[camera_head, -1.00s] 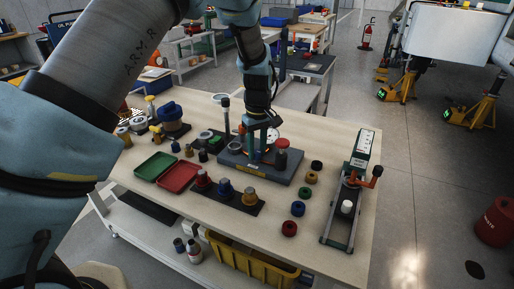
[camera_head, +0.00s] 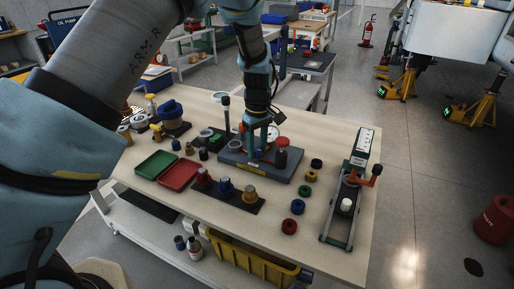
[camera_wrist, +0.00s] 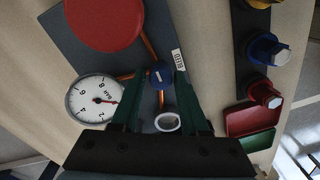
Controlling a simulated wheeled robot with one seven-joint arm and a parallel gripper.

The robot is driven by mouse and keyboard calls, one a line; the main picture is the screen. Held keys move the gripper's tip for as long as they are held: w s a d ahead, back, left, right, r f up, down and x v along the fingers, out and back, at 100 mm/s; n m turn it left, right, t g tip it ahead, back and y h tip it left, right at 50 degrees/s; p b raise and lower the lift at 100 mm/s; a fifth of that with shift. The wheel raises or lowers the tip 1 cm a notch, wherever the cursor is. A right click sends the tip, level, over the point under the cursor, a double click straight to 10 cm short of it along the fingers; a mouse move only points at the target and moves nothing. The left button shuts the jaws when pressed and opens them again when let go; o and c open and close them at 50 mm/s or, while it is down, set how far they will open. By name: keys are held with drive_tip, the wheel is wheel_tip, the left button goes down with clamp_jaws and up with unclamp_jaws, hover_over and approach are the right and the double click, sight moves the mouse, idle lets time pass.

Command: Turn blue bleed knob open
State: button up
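The blue bleed knob (camera_wrist: 161,75) is small and round and shows in the wrist view, on the dark grey base block (camera_head: 232,158) with a "BLEED" label (camera_wrist: 178,60). My gripper (camera_wrist: 154,75) is open, its two green fingers on either side of the knob. The right finger is close to the knob; I cannot tell whether it touches. In the head view my gripper (camera_head: 257,155) reaches down to the base block, and the knob is hidden behind the fingers. A pressure gauge (camera_wrist: 95,100) lies left of the left finger, its needle off zero.
A large red knob (camera_wrist: 104,20) stands on the block close to the fingers. A grey ring (camera_wrist: 167,122) lies between the fingers. Red, blue and yellow knobs (camera_head: 225,187) stand on a strip in front. A hand pump (camera_head: 350,195) stands at right.

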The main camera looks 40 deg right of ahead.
sight(257, 149)
drive_tip(key=shift+o, duration=1.3)
wheel_tip(257, 149, up, 11)
drive_tip(key=b, duration=0.1)
drive_tip(key=shift+b, duration=0.35)
drive_tip(key=shift+f, duration=0.1)
drive_tip(key=w+a+r, duration=0.1)
drive_tip(key=w+a, duration=0.6)
drive_tip(key=a, duration=0.6)
drive_tip(key=a+r, duration=0.1)
drive_tip(key=a, duration=1.9)
drive_tip(key=s+a+m+t, duration=0.1)
drive_tip(key=s+a, duration=0.6)
drive_tip(key=a, duration=0.4)
drive_tip(key=shift+a+f+m+t+p, duration=0.3)
drive_tip(key=shift+m+p, duration=0.1)
